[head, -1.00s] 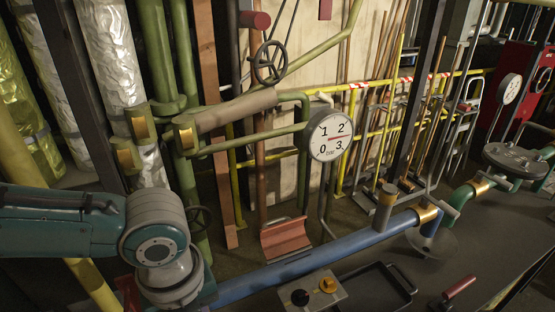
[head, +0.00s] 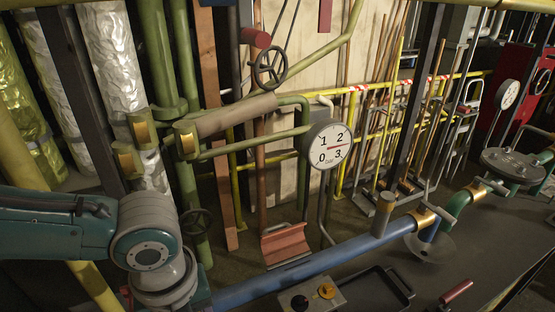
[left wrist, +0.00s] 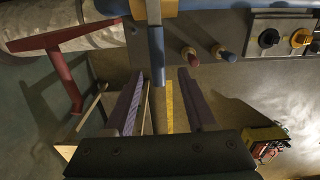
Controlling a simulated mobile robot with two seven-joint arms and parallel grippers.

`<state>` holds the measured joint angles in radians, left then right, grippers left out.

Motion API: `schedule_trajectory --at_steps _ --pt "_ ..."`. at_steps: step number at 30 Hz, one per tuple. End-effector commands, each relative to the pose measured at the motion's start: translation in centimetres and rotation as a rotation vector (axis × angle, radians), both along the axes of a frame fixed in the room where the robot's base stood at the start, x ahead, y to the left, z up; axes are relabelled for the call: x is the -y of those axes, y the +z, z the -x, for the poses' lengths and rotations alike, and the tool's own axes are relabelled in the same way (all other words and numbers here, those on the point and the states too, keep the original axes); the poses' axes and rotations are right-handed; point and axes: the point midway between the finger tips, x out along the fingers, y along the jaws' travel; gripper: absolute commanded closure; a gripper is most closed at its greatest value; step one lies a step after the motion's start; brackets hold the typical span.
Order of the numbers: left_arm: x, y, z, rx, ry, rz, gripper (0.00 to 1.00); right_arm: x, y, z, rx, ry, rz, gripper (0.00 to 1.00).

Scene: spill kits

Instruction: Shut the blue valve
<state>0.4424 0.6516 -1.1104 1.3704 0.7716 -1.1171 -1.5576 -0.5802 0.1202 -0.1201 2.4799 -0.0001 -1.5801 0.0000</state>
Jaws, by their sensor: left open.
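In the left wrist view a straight handle with a blue end (left wrist: 157,62) extends from a blue pipe with a gold band at the top edge. It looks like the blue valve's lever. My left gripper (left wrist: 160,100) is open, one dark finger on each side, with the blue end near the gap between the fingertips. I cannot tell whether they touch. In the head view the blue pipe (head: 300,277) runs along the lower middle, and my left arm hides its left end. The lever and left gripper are not visible there. My right gripper is in neither view.
A control box (head: 312,294) with a black and an orange knob stands in front of the pipe, beside a black tray (head: 375,288). A red bracket (left wrist: 65,60) is left of my gripper in the wrist view. Red and blue knobs (left wrist: 189,54) are on its right.

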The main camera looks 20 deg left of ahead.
Motion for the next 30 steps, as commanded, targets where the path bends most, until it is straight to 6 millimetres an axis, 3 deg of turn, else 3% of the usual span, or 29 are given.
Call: schedule_trajectory --at_steps 1,15,30 --pt "0.0 1.0 0.0 0.0 0.0 0.0 0.44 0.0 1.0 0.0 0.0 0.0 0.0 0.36" --pt "0.0 5.0 0.0 -0.001 0.001 -0.001 0.44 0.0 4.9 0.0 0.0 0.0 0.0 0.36" --pt "0.0 5.1 0.0 -0.001 0.001 -0.001 0.44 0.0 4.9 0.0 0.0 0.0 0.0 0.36"
